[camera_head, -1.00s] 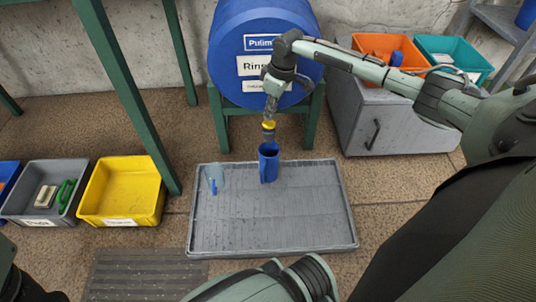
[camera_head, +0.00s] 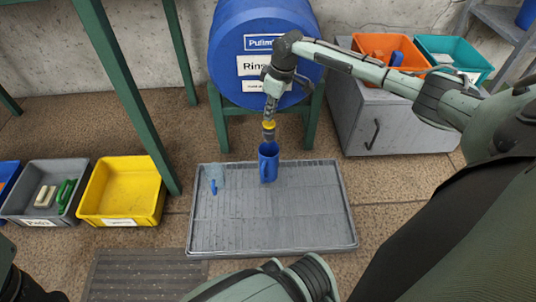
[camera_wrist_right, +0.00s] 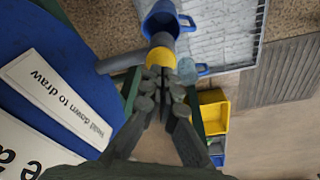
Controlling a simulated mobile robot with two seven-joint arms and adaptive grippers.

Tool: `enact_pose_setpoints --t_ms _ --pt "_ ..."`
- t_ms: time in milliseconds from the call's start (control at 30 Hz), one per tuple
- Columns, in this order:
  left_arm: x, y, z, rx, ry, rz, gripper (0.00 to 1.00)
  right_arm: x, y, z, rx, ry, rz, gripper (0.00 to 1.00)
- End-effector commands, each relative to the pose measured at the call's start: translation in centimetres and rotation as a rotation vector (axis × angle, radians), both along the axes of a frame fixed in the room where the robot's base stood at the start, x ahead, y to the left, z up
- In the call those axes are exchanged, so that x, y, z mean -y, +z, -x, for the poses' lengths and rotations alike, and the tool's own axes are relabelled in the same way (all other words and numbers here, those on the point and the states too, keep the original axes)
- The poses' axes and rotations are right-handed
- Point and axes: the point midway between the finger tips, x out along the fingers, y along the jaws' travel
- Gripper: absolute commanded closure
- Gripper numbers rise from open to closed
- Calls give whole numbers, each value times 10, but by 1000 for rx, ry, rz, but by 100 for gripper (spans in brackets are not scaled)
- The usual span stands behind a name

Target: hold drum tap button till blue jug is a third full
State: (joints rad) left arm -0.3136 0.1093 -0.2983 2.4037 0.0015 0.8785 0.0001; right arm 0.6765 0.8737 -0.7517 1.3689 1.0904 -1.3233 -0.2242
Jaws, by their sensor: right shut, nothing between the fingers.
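The blue drum (camera_head: 225,60) lies on a green stand at the back. Its tap (camera_head: 269,136) has a yellow button (camera_head: 269,124) and hangs over the mouth of the blue jug (camera_head: 268,164), which stands upright on the grey tray (camera_head: 290,230). My right gripper (camera_head: 269,108) is shut and empty, its tips at the yellow button; I cannot tell how hard they press. In the right wrist view the fingertips (camera_wrist_right: 160,88) sit right by the yellow button (camera_wrist_right: 160,57), with the blue jug (camera_wrist_right: 163,20) beyond. The water level inside is not clear. My left gripper is not in view.
A clear jug with a blue handle (camera_head: 213,180) stands left of the blue jug on the tray. A yellow bin (camera_head: 122,192) and a grey bin (camera_head: 46,190) are at left. A grey cabinet (camera_head: 385,125) with orange and teal bins is at right. The tray's front is clear.

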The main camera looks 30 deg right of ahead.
Motion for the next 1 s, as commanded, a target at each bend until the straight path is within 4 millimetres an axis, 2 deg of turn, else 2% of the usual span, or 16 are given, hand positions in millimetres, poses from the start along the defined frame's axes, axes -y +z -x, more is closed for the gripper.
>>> enact_pose_setpoints --t_ms 733,1000 --pt "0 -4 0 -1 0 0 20 0 -24 1 -2 -1 1 100" --pt "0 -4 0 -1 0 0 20 0 -23 1 -2 0 1 100"
